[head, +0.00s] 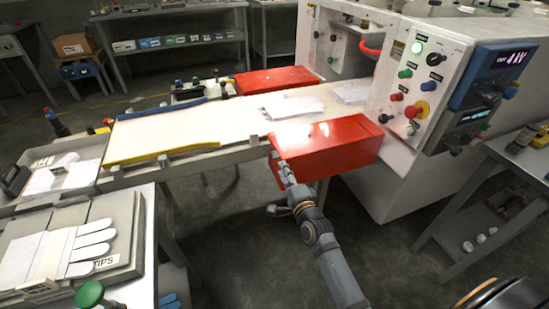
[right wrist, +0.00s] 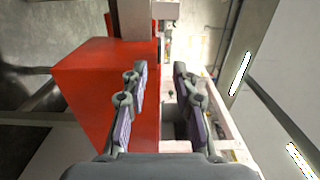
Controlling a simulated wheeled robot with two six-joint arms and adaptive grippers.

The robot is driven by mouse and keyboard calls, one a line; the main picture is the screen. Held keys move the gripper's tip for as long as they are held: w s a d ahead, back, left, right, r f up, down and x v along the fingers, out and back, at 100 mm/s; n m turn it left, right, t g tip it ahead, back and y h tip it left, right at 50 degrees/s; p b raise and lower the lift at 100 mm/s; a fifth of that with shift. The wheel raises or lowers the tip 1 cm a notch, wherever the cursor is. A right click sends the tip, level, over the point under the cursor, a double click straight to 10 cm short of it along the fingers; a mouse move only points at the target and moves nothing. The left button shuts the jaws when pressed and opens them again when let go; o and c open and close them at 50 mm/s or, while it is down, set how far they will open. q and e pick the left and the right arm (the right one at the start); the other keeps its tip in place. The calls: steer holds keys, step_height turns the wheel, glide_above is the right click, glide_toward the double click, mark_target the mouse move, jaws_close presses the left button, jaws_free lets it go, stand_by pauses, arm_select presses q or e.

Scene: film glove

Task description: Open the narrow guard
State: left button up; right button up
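Two red guards flank the conveyor: a near one (head: 335,146) on the front side beside the white machine, and a far one (head: 277,80) on the back side. I cannot tell for certain which one is called narrow. My right gripper (head: 284,172) is at the left end of the near red guard, low against its front corner. In the right wrist view the gripper (right wrist: 160,78) is open, its two fingers apart with nothing clearly between them. A red guard (right wrist: 92,85) fills the left side there, close to the left finger. My left gripper is not in view.
The white conveyor belt (head: 190,130) carries flat white gloves (head: 293,105) toward the white machine (head: 425,160) with its buttons. A glove tray (head: 60,250) stands at the front left, a side table (head: 500,190) at the right. Floor below the guard is clear.

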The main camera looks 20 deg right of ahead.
mark_target(274, 154)
steer(key=w, duration=0.4)
steer(key=w+b, duration=0.1)
steer(key=w, duration=0.3)
steer(key=shift+w+a+f, duration=0.15)
steer(key=shift+w, duration=0.45)
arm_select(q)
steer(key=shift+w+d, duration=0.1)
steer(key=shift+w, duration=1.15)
arm_select(e)
steer(key=shift+c, duration=0.5)
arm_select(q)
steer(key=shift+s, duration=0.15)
arm_select(e)
jaws_close()
